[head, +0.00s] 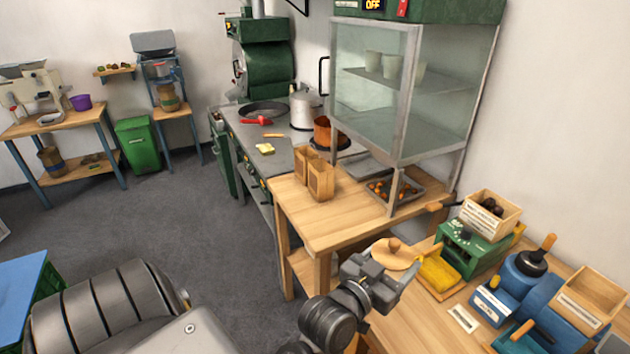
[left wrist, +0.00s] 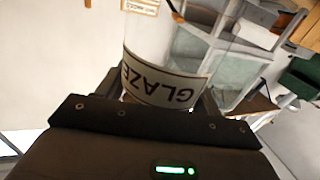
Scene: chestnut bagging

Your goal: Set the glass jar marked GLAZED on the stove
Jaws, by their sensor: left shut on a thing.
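My left gripper (head: 387,283) is shut on the glass jar and holds it over the right-hand worktop. In the left wrist view the clear jar (left wrist: 150,50) stands between the fingers (left wrist: 165,100), its white label (left wrist: 165,85) reading upside down as GLAZE, the last letter out of sight. In the head view a round wooden lid (head: 393,254) with a knob shows just beyond the gripper; the jar's glass is hard to make out. The stove (head: 290,154) is farther back, left of the wooden counter. My right gripper is not in view.
On the stove are a dark pan (head: 262,108), a pale pot (head: 304,108), a copper pot (head: 326,131) and a butter-coloured piece (head: 265,148). A glass cabinet (head: 402,90) and paper bags (head: 320,180) stand between. The stove's front middle has bare room.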

